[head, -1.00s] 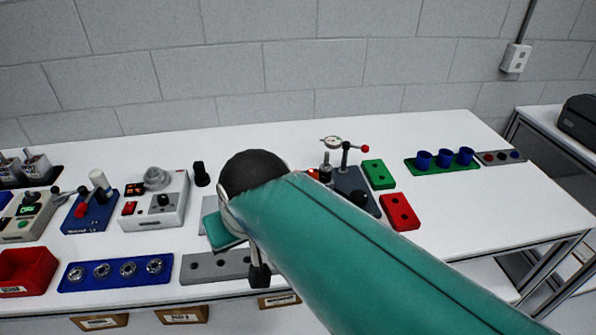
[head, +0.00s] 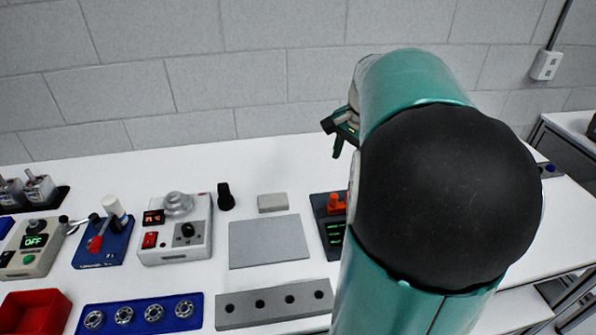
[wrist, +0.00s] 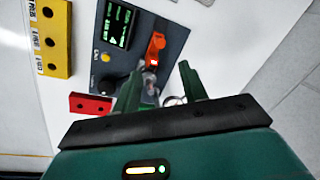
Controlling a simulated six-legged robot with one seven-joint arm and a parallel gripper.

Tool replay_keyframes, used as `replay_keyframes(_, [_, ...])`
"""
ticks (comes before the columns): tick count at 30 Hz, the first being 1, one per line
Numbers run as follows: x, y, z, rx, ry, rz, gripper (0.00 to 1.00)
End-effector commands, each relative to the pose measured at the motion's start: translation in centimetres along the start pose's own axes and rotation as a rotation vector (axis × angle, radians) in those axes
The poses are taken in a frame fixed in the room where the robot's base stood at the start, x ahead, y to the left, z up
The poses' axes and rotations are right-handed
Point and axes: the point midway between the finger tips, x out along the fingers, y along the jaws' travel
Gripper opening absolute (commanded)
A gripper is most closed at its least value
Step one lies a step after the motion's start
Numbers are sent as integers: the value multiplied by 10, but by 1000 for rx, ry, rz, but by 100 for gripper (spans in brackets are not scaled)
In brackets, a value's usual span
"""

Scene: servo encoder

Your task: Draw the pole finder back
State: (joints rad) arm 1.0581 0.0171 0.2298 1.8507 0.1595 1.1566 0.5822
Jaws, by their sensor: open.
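No part is plainly labelled as the pole finder, and I cannot tell for certain which one it is. A dark panel (head: 331,236) with an orange part (head: 337,203) stands partly behind my arm in the head view. In the wrist view a dark panel (wrist: 150,29) has a lit screen, a black knob and an orange part (wrist: 156,48). My gripper (wrist: 160,78) is open over this panel's edge, with small grey round parts showing between its green fingers. Contact cannot be judged. In the head view my gripper (head: 340,143) shows small, high beside my arm.
A red holed block (wrist: 90,103) and a yellow holed block (wrist: 55,40) lie left in the wrist view. The head view shows a grey plate (head: 267,242), a grey holed bar (head: 272,304), a white control box (head: 174,240) and a black upright piece (head: 225,198). My arm hides the right side.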

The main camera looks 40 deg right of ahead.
Motion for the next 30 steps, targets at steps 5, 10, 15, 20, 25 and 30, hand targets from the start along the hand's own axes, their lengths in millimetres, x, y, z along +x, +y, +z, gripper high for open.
replay_keyframes(5, [7,6,-6,22,-7,1,43])
replay_keyframes(10, [30,10,-6,22,-8,2,43])
replay_keyframes(15, [65,11,-5,21,-9,3,43])
replay_keyframes(20, [96,10,-4,22,-9,2,43])
replay_keyframes(25, [124,8,-4,20,-8,1,43])
replay_keyframes(30, [137,6,-4,20,-5,1,43])
